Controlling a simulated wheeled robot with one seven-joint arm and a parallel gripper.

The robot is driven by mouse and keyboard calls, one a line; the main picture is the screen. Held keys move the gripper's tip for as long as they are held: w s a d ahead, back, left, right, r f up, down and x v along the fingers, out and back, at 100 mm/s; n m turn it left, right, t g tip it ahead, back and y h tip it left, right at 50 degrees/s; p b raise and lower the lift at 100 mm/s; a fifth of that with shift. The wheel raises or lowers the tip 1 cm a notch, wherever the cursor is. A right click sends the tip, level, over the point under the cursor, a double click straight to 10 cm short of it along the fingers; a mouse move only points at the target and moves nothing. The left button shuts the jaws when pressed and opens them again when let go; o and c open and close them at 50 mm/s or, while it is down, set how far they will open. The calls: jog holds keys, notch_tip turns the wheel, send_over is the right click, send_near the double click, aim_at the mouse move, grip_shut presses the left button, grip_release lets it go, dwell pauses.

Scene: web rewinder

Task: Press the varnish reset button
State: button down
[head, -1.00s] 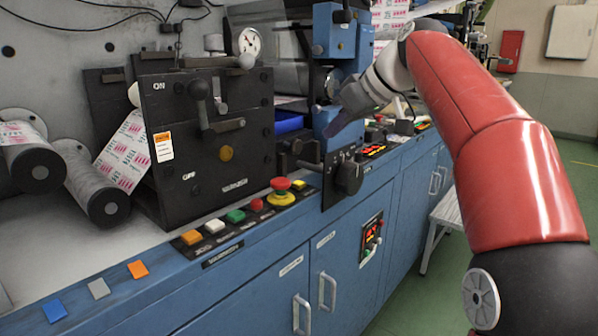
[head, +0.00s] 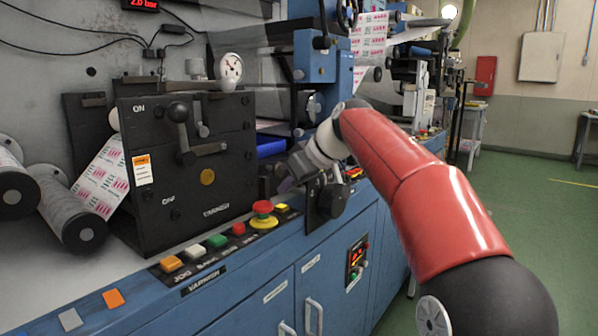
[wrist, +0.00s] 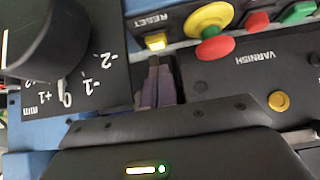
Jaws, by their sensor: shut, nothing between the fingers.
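The reset button is a small square yellow button (wrist: 155,41) beside the label RESET in the wrist view. In the head view the yellow button (head: 282,208) sits at the right end of the varnish button row, next to the red emergency stop (head: 262,208) on its yellow base. My gripper (wrist: 154,66) is shut and empty, its fingertips just short of the yellow button in the wrist picture. I cannot tell whether they touch it. In the head view my gripper (head: 287,184) is a dark, partly hidden shape above the button.
The black varnish box (head: 190,165) with levers stands behind the row. A black dial with a scale (wrist: 60,40) is close beside my fingers. Red, green, white and orange buttons (head: 195,252) continue to the left. Green floor (head: 540,200) is open at right.

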aim_at(282, 208)
jog(key=shift+d+f, duration=0.1)
jog(key=shift+f, duration=1.05)
